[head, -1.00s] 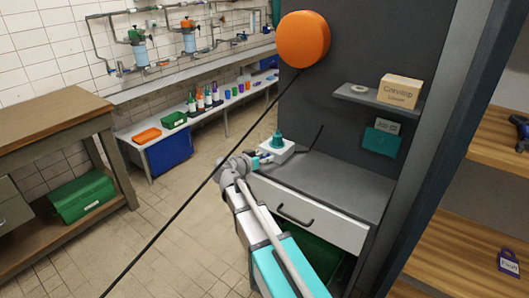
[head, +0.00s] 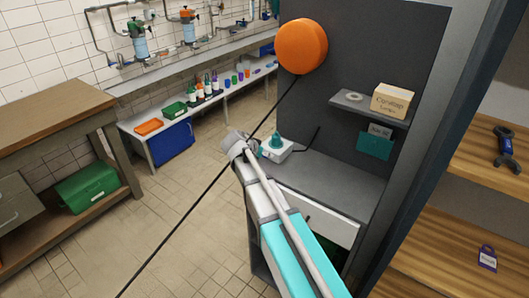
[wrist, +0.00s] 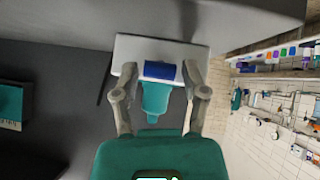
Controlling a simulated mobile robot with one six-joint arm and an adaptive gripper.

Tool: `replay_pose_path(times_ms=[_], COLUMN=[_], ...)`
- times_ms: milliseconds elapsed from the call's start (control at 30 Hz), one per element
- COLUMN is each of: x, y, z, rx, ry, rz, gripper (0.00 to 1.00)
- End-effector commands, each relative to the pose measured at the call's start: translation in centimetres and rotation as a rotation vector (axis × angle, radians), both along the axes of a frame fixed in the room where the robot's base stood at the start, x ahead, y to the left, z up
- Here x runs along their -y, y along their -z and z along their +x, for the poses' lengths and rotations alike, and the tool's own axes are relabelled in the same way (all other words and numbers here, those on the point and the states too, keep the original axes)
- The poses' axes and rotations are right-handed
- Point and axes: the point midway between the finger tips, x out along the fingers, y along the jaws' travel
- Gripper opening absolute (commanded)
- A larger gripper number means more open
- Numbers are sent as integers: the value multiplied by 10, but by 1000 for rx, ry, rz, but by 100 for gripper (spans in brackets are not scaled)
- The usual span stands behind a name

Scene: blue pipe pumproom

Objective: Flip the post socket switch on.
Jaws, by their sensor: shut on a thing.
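A small white box (head: 276,152) with a tapered teal top piece (head: 277,139) stands at the left edge of the grey cabinet counter. I take it for the post socket, but no label shows. In the wrist view a blue part (wrist: 160,70) is on the near side of the white box (wrist: 127,52), and the teal piece (wrist: 155,100) shows below it. My gripper (wrist: 161,72) has its fingers on both sides of the blue part, closed on it as far as I can tell. In the head view my wrist hides the exact contact.
An orange disc (head: 301,46) with a long black line hangs above the counter. A small shelf (head: 366,107) holds a carton (head: 393,100). A wooden shelf unit (head: 450,240) stands right. The tiled floor (head: 195,220) at left is clear.

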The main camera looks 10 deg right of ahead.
Motion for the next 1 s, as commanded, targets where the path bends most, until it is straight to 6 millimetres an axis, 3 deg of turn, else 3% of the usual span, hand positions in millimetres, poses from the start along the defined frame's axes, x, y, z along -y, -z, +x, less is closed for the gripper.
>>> replay_pose_path(times_ms=[433,467,600,1000], x=[1,1,1,0], y=[0,0,0,0], z=[0,0,0,0], rx=[-7,-7,-7,-6], ry=[2,2,2,0], rz=[7,7,7,5], gripper=[9,62,88,91])
